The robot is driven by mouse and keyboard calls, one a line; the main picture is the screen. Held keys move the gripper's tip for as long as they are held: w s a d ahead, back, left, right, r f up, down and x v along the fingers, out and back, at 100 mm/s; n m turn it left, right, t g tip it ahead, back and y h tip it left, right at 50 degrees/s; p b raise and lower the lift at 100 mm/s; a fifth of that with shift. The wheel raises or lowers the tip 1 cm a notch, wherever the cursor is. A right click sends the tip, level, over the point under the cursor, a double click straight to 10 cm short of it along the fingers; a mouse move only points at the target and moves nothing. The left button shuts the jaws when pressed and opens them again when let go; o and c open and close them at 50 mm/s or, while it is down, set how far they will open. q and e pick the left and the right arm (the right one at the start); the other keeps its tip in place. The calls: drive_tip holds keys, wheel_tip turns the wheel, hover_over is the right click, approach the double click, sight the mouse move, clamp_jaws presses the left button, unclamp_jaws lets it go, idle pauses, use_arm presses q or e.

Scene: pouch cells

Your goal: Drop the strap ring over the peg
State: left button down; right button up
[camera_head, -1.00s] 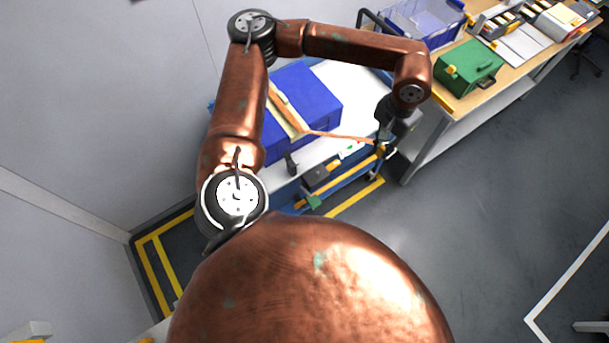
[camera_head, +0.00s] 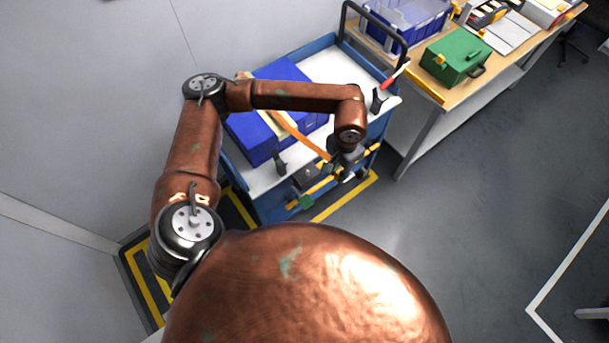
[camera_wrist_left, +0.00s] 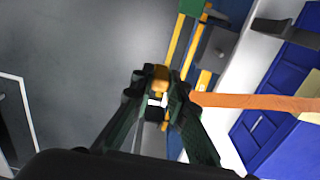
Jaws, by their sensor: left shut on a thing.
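My left gripper (camera_head: 338,168) is shut on the free end of the orange strap (camera_head: 305,138), beyond the cart's front edge. In the left wrist view the gripper's fingers (camera_wrist_left: 159,97) close on that end, and the strap (camera_wrist_left: 255,102) runs off to the right. The ring itself is mostly hidden between the fingers. The strap's other end lies over the blue box (camera_head: 283,83). A grey block (camera_head: 304,176) at the cart's front bears a small dark stud, seen in the left wrist view (camera_wrist_left: 222,47); I cannot tell whether it is the peg. The gripper is apart from it.
The blue cart (camera_head: 232,163) has a white top and a black handle. A workbench (camera_head: 428,110) carries a green case (camera_head: 455,57). Floor in front is clear.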

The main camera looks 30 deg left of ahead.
use_arm(q)
drive_tip(key=a+f, duration=0.2)
drive_tip(key=a, duration=0.2)
drive_tip(key=a+f+p, duration=0.1)
drive_tip(key=a+f, duration=0.2)
drive_tip(key=a, duration=0.1)
drive_tip(key=a+f, duration=0.3)
drive_tip(key=a, duration=0.1)
drive_tip(key=shift+s+a+p, duration=0.1)
drive_tip(key=shift+s+p, duration=0.2)
drive_tip(key=shift+p, duration=0.1)
drive_tip(key=shift+a+f, duration=0.3)
drive_tip(key=shift+f, duration=0.15)
drive_tip(key=f, duration=0.3)
drive_tip(key=shift+a+f, duration=0.3)
drive_tip(key=shift+f, duration=0.05)
use_arm(e)
drive_tip(key=shift+w+a+r, duration=0.1)
drive_tip(key=shift+w+r, duration=0.3)
drive_tip(key=shift+r, duration=0.2)
drive_tip(key=shift+w+a+r, duration=0.1)
drive_tip(key=shift+w+r, duration=0.3)
drive_tip(key=shift+r, duration=0.15)
use_arm(q)
drive_tip(key=shift+f, duration=0.15)
drive_tip(key=c, duration=1.9)
unclamp_jaws()
use_arm(e)
drive_tip(key=shift+d+f, duration=0.15)
